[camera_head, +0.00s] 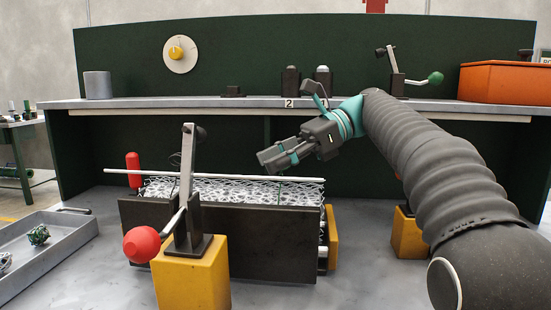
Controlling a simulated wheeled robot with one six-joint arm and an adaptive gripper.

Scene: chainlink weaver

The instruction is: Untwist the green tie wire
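A thin, dark green upright strand (280,189), perhaps the green tie wire, shows at the rod above the chainlink mesh, right of its middle. It is too small to tell whether it is twisted. The silver mesh (230,188) lies across the top of a dark frame (270,238), with a pale rod (225,179) along it. My gripper (274,160) comes in from the upper right and appears just above the rod, near the strand. I see nothing held, but its finger gap is unclear.
A lever with a red knob (142,244) stands on a yellow block (190,280) before the frame. A grey tray (62,252) at left holds a green tangled piece (38,235). A shelf behind holds an orange bin (505,83) and a green-knobbed lever (435,78).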

